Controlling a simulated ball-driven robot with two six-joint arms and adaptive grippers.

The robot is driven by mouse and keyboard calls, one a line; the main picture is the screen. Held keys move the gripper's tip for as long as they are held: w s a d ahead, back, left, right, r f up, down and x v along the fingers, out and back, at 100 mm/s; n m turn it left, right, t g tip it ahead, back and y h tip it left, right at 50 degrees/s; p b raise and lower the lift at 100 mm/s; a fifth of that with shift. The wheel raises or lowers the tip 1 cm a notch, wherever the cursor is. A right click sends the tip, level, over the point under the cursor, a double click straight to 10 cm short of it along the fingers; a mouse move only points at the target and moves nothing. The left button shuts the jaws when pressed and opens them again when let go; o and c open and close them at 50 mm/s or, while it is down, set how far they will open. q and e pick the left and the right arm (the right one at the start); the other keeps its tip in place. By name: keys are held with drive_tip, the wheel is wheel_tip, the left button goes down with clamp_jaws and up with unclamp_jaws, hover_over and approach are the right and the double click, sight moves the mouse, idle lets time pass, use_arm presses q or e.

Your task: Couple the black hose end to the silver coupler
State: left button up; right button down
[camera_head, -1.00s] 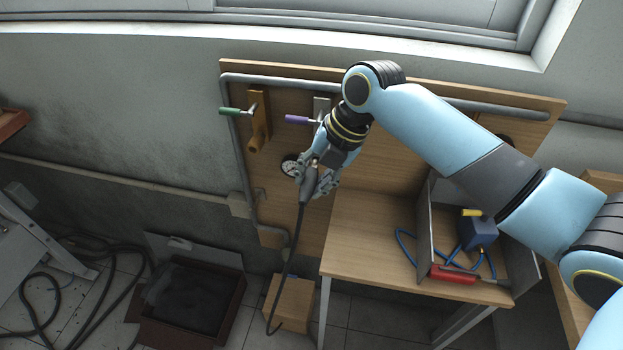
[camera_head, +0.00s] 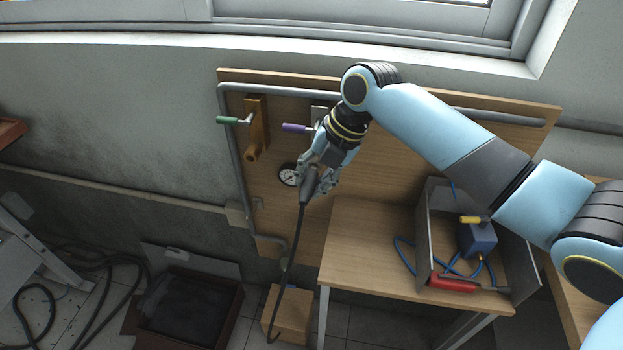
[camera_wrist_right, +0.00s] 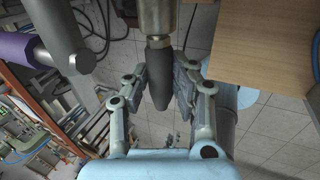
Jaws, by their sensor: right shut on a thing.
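The black hose end (camera_head: 309,185) is in my right gripper (camera_head: 315,178), in front of the wooden board (camera_head: 380,190). The fingers are shut on it from both sides, as the right wrist view (camera_wrist_right: 159,85) also shows. The hose hangs down from it. The silver coupler's grey mount (camera_head: 318,112) is by the purple handle (camera_head: 297,128); my gripper hides what is below. In the right wrist view a metal cylinder (camera_wrist_right: 155,20), probably the coupler, lines up with the dark hose end (camera_wrist_right: 158,62) and seems to meet it. I cannot tell whether they are locked. My left gripper is not in view.
A green-handled valve (camera_head: 233,120) with a brass-coloured coupler (camera_head: 254,143) is to the left. A table (camera_head: 365,250) on the right bears a bin with a blue tool (camera_head: 477,238). A wooden box (camera_head: 292,312) stands below.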

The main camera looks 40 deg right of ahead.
drive_tip(key=c, duration=1)
unclamp_jaws()
drive_tip(key=shift+w+d, duration=0.15)
drive_tip(key=shift+d, duration=0.05)
drive_tip(key=shift+c, duration=0.2)
drive_tip(key=shift+r, duration=0.1)
drive_tip(key=v, duration=1.2)
drive_tip(key=shift+a, duration=0.1)
